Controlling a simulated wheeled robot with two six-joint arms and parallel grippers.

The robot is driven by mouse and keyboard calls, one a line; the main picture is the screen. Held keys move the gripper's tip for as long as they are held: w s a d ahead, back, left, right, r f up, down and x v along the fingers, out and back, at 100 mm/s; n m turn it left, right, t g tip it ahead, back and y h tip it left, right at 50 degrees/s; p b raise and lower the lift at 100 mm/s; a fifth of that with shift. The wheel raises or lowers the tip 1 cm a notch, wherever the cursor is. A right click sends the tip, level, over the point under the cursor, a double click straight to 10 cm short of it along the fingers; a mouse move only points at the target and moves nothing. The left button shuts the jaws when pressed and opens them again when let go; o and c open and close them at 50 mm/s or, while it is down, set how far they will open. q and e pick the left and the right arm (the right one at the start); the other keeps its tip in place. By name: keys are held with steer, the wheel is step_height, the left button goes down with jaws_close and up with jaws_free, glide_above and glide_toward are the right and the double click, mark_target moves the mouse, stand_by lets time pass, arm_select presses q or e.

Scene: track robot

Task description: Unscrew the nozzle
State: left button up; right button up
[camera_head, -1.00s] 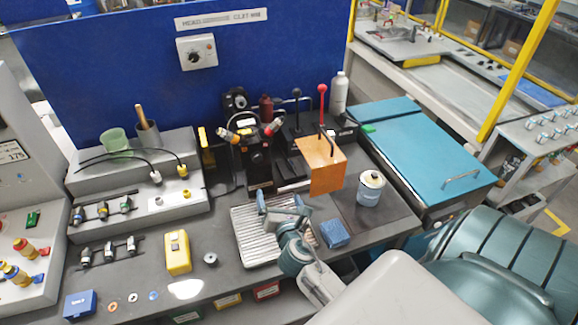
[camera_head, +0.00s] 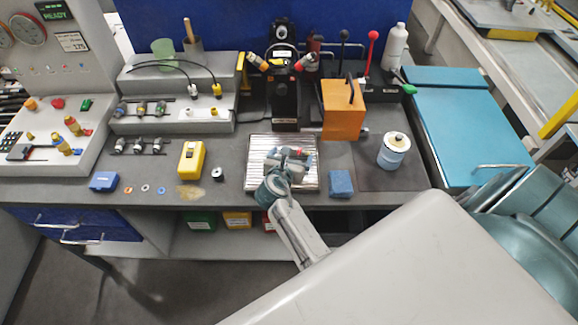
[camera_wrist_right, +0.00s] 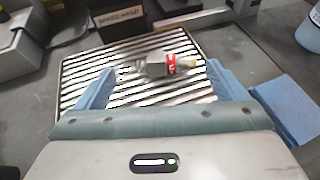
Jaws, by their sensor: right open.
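A small nozzle-like part (camera_wrist_right: 165,65), grey with a red band and a brassy tip, shows in the right wrist view over the ribbed metal tray (camera_wrist_right: 75,85). My right gripper (camera_wrist_right: 159,71) is open, with its two blue fingers on either side of this part; I cannot tell whether they touch it. In the head view my right gripper (camera_head: 291,156) is over the tray (camera_head: 255,175) and covers most of the part. A black fixture (camera_head: 285,105) with a yellow-marked and a red-marked fitting stands behind the tray. My left gripper is not in view.
An orange block (camera_head: 343,112) stands behind the tray to the right. A blue sponge-like block (camera_head: 341,183) and a pale-blue can (camera_head: 391,152) are right of it. A yellow box (camera_head: 191,158) and a small dark cylinder (camera_head: 218,174) are left.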

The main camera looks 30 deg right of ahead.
mark_target(297, 151)
steer(key=b+x, duration=0.3)
steer(key=x, duration=0.1)
steer(key=shift+d+f, duration=0.25)
steer(key=shift+d, duration=0.2)
steer(key=shift+w+d, duration=0.1)
steer(key=shift+w, duration=0.15)
steer(key=shift+w+d, duration=0.1)
steer(key=c, duration=1.1)
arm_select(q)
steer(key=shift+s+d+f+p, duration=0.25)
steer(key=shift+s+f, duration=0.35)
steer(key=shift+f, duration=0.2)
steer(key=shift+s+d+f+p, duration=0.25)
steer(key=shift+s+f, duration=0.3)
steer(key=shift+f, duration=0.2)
arm_select(e)
steer(key=shift+s+a, duration=0.25)
steer(key=shift+s, duration=0.2)
